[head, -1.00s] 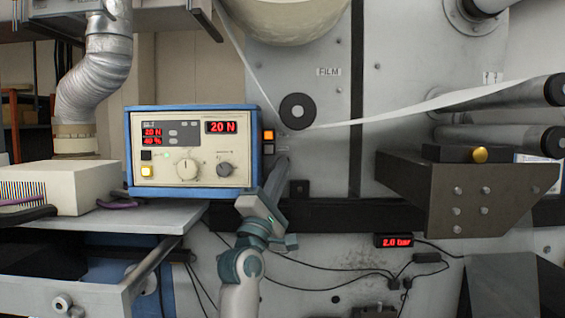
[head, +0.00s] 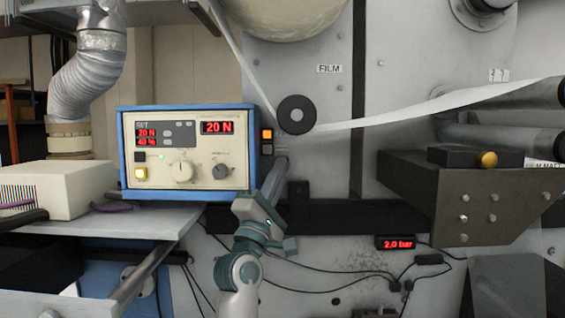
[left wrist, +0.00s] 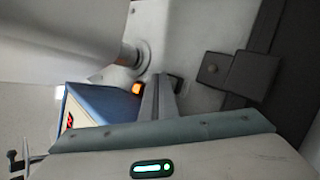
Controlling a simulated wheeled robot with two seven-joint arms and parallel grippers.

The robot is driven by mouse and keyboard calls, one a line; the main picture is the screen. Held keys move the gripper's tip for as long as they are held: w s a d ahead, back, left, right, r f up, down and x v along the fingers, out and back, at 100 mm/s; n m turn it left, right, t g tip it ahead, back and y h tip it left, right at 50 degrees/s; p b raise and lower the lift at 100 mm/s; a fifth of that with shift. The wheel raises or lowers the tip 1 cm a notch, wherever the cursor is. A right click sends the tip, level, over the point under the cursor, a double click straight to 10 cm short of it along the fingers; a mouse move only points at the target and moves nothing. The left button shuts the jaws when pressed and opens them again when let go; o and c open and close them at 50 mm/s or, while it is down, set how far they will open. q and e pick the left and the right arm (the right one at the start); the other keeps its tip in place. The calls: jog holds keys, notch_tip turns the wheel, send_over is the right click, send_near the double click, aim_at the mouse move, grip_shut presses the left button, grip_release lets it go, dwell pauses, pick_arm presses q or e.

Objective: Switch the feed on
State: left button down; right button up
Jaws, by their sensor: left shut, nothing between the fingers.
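The control box (head: 186,112) has a blue frame and a cream face with red "20 N" readouts, knobs and a lit yellow button (head: 141,174). Just right of it, an orange-lit button (head: 267,134) sits above a dark button (head: 267,149) on the machine's grey panel. My left gripper (head: 281,163) is shut and empty, its fingers pointing up just below and right of these buttons. In the left wrist view the fingers (left wrist: 158,98) show close to the orange button (left wrist: 136,88); contact cannot be told. No feed label is readable. My right gripper is out of view.
A dark bracket block with a yellow knob (head: 488,160) juts out at right. A black roller (head: 296,115) carries the white film above the gripper. A cream box (head: 55,188) stands on the shelf at left. Cables hang below, near a "2.0 bar" display (head: 396,242).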

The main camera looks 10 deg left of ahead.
pick_arm(q)
jog(key=s, duration=0.2)
jog(key=s+d+p, duration=0.1)
jog(key=s, duration=0.1)
jog(key=shift+s+f, duration=0.1)
jog(key=shift+s, duration=0.1)
dwell(0.4)
dwell(1.9)
